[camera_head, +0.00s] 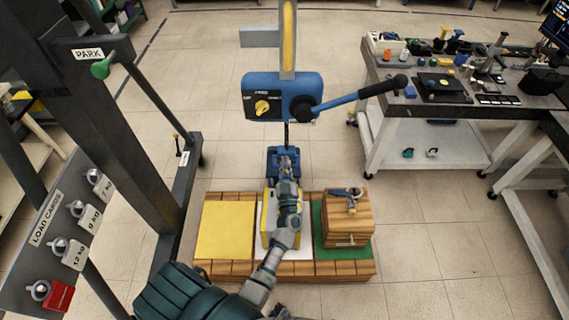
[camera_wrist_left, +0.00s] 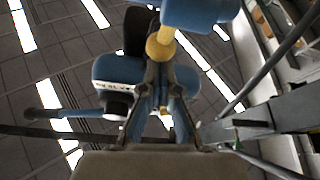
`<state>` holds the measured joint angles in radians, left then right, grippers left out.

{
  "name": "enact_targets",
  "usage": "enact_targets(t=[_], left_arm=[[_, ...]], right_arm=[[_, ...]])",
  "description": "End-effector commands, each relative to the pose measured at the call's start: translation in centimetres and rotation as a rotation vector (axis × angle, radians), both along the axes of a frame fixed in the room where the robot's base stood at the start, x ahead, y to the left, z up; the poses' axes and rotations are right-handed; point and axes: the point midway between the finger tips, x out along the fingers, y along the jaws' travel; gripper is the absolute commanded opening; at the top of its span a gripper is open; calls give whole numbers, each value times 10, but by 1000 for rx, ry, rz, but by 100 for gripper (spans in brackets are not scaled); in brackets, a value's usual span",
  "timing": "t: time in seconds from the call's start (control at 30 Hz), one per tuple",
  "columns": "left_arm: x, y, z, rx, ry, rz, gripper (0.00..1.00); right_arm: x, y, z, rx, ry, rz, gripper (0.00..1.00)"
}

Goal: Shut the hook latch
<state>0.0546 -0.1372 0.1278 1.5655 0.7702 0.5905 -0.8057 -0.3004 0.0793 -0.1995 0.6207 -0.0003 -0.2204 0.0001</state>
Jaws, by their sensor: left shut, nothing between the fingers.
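In the head view, a blue hook block (camera_head: 286,154) hangs on a dark line below the blue hoist box (camera_head: 283,97). My left arm reaches up from the bottom, and my left gripper (camera_head: 288,166) is at this block, covering much of it. The hook and its latch cannot be made out clearly there. In the left wrist view, the fingers of my left gripper (camera_wrist_left: 160,68) are shut with nothing held. Their tips are close to a yellow rounded part (camera_wrist_left: 160,46) below a blue body (camera_wrist_left: 200,10); I cannot tell whether they touch. My right gripper is not in view.
A wooden pallet (camera_head: 285,269) carries yellow, white and green pads. A wooden block (camera_head: 345,225) with a metal fitting stands on the green pad. A lever (camera_head: 355,97) sticks out right of the hoist box. A dark frame (camera_head: 120,130) stands left; a cluttered bench (camera_head: 440,110) stands right.

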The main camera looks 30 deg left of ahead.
Motion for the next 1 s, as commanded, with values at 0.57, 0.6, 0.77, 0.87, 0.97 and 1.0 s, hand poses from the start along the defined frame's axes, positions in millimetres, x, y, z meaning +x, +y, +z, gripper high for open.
enact_targets(t=[0.57,0.6,0.77,0.87,0.97,1.0], left_arm=[[0,-1,-7,4,-4,0,0],[0,-2,-8,6,-6,0,0],[-2,-3,-13,18,-26,-1,0],[-4,-4,-16,33,-48,1,0],[-6,-5,-20,46,-74,0,0],[-7,-6,-21,54,-84,0,0]], right_arm=[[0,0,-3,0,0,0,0],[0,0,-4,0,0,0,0],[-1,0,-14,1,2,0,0],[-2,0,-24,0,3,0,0],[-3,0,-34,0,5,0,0],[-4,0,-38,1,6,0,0]])
